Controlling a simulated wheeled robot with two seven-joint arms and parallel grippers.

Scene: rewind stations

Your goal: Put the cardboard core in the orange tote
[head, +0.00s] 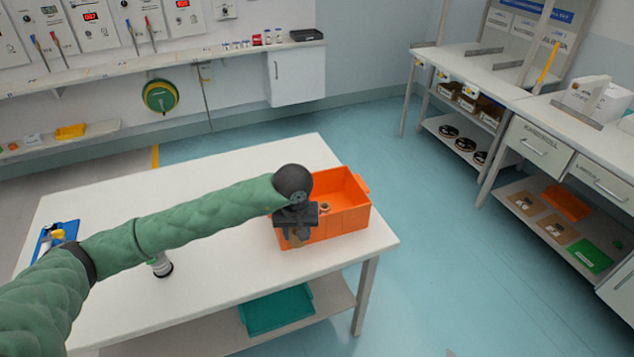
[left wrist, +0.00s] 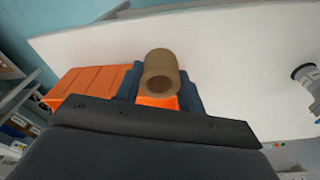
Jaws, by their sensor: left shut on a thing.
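The orange tote (head: 345,222) stands on the white table near its right end. It also shows in the left wrist view (left wrist: 85,82), left of and behind the gripper. My left gripper (head: 297,232) is at the tote's front left side in the head view. It is shut on the brown cardboard core (left wrist: 160,75), a short hollow tube seen end-on between the fingers in the left wrist view. In the head view the core (head: 298,239) is mostly hidden under the gripper. My right gripper is not in view.
The white table (head: 215,275) is mostly clear. A white and dark cylindrical item (head: 162,265) stands near my left forearm, and a blue holder (head: 50,240) lies at the left end. A teal bin (head: 275,307) sits on the lower shelf.

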